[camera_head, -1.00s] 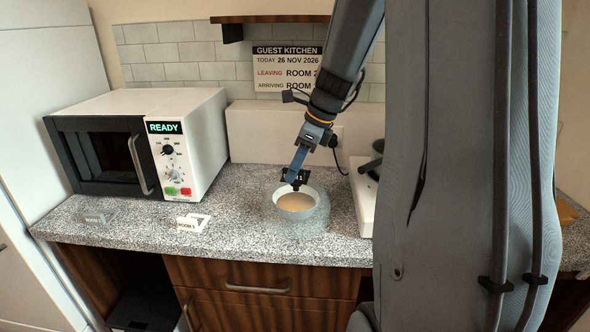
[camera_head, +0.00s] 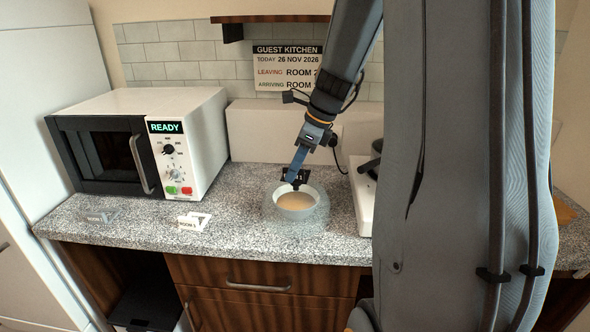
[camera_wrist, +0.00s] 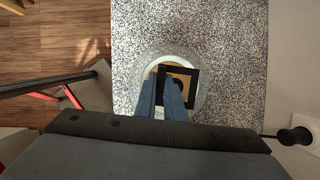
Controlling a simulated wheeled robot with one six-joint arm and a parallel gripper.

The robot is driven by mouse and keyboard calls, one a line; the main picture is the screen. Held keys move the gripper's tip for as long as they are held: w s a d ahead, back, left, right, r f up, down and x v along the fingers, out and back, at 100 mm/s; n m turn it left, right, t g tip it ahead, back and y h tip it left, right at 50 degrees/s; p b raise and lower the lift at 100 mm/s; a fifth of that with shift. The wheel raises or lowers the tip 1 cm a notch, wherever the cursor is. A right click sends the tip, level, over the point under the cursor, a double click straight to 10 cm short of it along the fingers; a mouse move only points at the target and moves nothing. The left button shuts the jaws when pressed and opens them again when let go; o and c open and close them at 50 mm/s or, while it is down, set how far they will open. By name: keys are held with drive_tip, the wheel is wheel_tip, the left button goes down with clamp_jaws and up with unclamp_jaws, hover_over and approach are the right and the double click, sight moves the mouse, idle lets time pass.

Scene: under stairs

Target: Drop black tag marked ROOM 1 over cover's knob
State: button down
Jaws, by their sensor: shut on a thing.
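A white bowl (camera_head: 315,207) with beige contents stands on the counter, inside a clear, faint cover (camera_head: 270,213). The cover also shows as a pale ring in the wrist view (camera_wrist: 148,75). My gripper (camera_head: 295,184) is above the bowl, pointing down, shut on a black square tag (camera_head: 285,173). In the wrist view the tag (camera_wrist: 194,84) is a black frame with an open middle, just beyond my blue fingers (camera_wrist: 163,97). A dark round spot, seemingly the knob (camera_wrist: 180,85), shows within the opening. I cannot tell whether tag and cover touch. The tag's lettering is not readable.
A white microwave (camera_head: 205,150) reading READY stands at the left. A small ROOM card (camera_head: 188,223) and a faint clear stand (camera_head: 98,216) are before it. A white appliance (camera_head: 364,200) is close at the bowl's right. A sign (camera_head: 287,70) hangs behind.

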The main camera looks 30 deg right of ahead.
drive_tip(key=shift+f, duration=0.2)
drive_tip(key=shift+f, duration=0.35)
drive_tip(key=shift+f, duration=0.25)
drive_tip(key=c, duration=1.3)
unclamp_jaws()
drive_tip(key=shift+r, duration=0.2)
wheel_tip(320, 180, up, 7)
drive_tip(key=p, duration=0.7)
drive_tip(key=shift+f, duration=0.1)
